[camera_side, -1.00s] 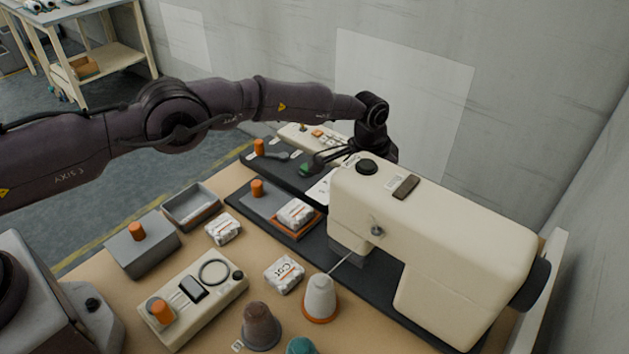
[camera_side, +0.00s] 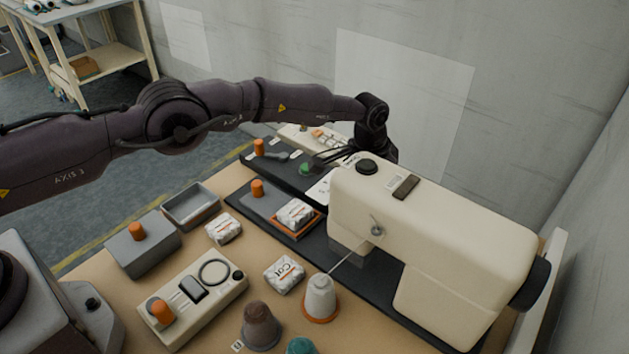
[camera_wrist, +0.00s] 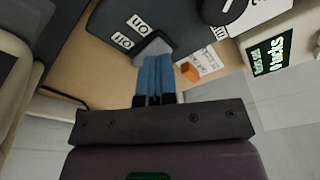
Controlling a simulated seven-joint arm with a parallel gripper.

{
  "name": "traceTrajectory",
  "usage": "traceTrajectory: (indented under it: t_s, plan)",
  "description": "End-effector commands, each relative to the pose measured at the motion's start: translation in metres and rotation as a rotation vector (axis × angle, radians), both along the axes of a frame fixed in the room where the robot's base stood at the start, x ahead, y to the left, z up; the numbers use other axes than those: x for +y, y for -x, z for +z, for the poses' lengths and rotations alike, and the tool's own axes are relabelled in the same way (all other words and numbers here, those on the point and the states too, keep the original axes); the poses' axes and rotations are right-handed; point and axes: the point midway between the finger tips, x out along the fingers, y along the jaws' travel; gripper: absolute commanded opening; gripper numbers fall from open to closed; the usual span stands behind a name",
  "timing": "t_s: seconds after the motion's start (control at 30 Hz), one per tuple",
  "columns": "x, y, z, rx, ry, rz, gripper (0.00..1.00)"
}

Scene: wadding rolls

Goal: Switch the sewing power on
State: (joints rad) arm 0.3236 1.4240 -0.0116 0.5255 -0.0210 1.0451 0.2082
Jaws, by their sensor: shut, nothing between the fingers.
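The cream sewing machine (camera_side: 440,230) stands on a dark base plate at the right of the side view. Behind its left end lies a dark panel (camera_side: 283,172) with an orange knob (camera_side: 259,147), a grey lever (camera_side: 280,155), a green button (camera_side: 305,168) and small white labels. My gripper (camera_side: 322,158) is shut and empty, just right of and above the green button, apart from it. In the wrist view its blue fingertips (camera_wrist: 155,68) are together, close to a grey wedge-shaped piece (camera_wrist: 152,48) at the edge of a dark panel with white labels. I cannot tell whether they touch.
A cream box (camera_side: 298,132) with orange parts stands behind the panel. Wrapped packets, an open grey tray (camera_side: 191,205), a grey box (camera_side: 143,250), a cream control box (camera_side: 195,298) and thread cones (camera_side: 320,292) crowd the front bench. The wall is close behind.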

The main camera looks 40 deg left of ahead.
Motion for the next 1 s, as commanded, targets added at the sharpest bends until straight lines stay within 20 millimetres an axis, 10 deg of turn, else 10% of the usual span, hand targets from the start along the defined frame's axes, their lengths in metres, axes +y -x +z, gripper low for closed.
traceTrajectory:
  t_s: [1.0]
  plan:
    - [0.0,0.0,0.061,0.001,0.0,0.0,0.0]
